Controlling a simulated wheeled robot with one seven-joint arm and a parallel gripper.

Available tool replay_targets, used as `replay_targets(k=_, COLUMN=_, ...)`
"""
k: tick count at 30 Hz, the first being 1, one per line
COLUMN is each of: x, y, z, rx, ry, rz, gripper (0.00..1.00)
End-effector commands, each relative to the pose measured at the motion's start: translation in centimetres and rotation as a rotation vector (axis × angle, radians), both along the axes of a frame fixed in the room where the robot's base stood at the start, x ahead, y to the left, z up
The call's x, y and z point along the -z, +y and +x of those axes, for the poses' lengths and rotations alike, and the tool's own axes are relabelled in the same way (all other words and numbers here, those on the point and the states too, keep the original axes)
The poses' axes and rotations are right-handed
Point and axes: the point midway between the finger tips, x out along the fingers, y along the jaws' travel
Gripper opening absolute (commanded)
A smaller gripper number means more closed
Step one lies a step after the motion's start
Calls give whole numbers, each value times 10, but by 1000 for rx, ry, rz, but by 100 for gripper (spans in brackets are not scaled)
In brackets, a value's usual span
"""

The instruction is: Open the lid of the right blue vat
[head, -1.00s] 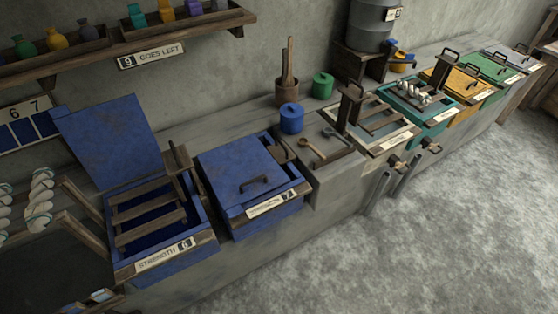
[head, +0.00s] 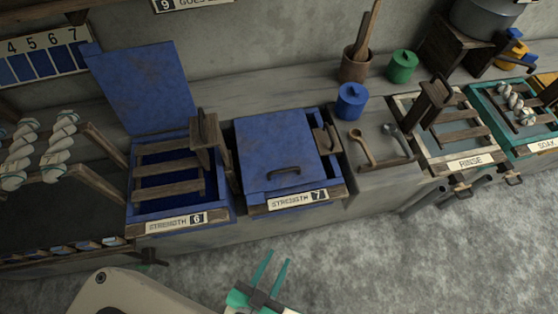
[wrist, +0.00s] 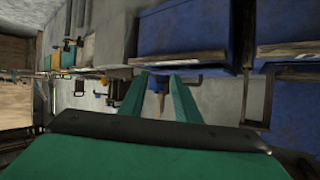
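The right blue vat (head: 335,190) is labelled "STRENGTH 7" and stands right of the "STRENGTH 6" vat. Its flat blue lid (head: 277,146) is shut, with a dark bar handle (head: 284,171) near the front edge. My gripper (head: 271,270) is in front of and below the vats, apart from them; its two teal fingers stand apart with nothing between them. In the wrist view the gripper (wrist: 165,100) shows the same teal fingers, with blue vat fronts (wrist: 185,45) beyond, seen sideways. The handle cannot be made out there.
The left blue vat (head: 222,209) has its lid (head: 143,86) raised against the wall and a wooden rack inside. A blue pot (head: 351,101), green pot (head: 403,66) and spoons stand to the right. Rinse (head: 471,162) and soak vats follow. Skeins hang at left. The floor in front is clear.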

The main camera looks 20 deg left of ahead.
Motion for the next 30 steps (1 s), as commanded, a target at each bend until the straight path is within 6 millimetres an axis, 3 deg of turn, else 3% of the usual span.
replay_targets(k=3, x=23, y=47, z=9, rx=65, ry=117, rz=81, gripper=29)
replay_targets(k=7, x=36, y=95, z=26, rx=124, ry=232, rz=160, gripper=29)
replay_targets(k=12, x=33, y=145, z=63, rx=211, ry=357, rz=251, gripper=29)
replay_targets(k=15, x=23, y=164, z=90, rx=269, ry=417, rz=296, gripper=29)
replay_targets(k=23, x=-19, y=176, z=155, rx=421, ry=521, rz=374, gripper=29)
replay_targets(k=30, x=-78, y=151, z=208, rx=607, ry=586, rz=426, gripper=29)
